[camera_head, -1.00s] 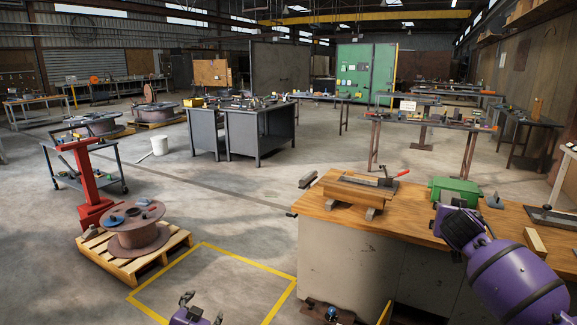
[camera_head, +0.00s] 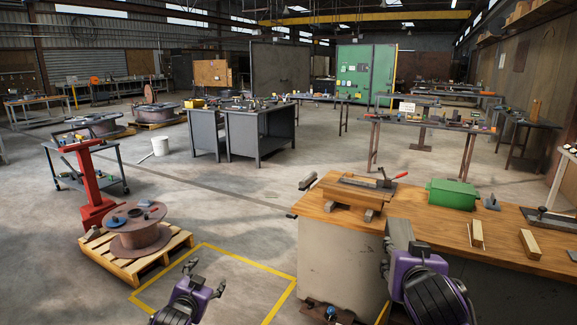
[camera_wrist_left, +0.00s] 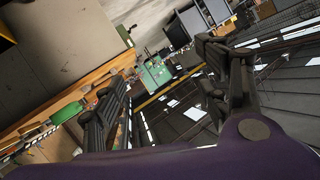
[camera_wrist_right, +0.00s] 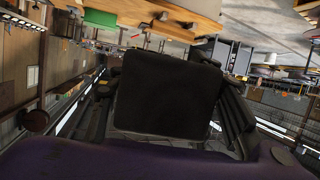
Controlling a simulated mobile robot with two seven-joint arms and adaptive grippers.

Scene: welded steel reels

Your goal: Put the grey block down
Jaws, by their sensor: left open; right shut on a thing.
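The grey block (camera_head: 399,234) is in my right gripper (camera_head: 403,250), which is shut on it. In the head view it stands up in front of the bench's front edge and looks apart from the top; its height over the bench is hard to tell. In the right wrist view the block (camera_wrist_right: 165,95) looks almost black and fills the space between the fingers. My left gripper (camera_head: 206,276) is open and empty over the floor near the yellow outline. In the left wrist view its fingers (camera_wrist_left: 160,88) are wide apart with nothing between them.
The wooden bench top (camera_head: 430,232) holds a jig with a red-handled clamp (camera_head: 360,190), a green box (camera_head: 453,194) and two wooden blocks (camera_head: 476,234) (camera_head: 530,244). Bare wood lies between the jig and the blocks. A reel (camera_head: 138,230) on a pallet stands left.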

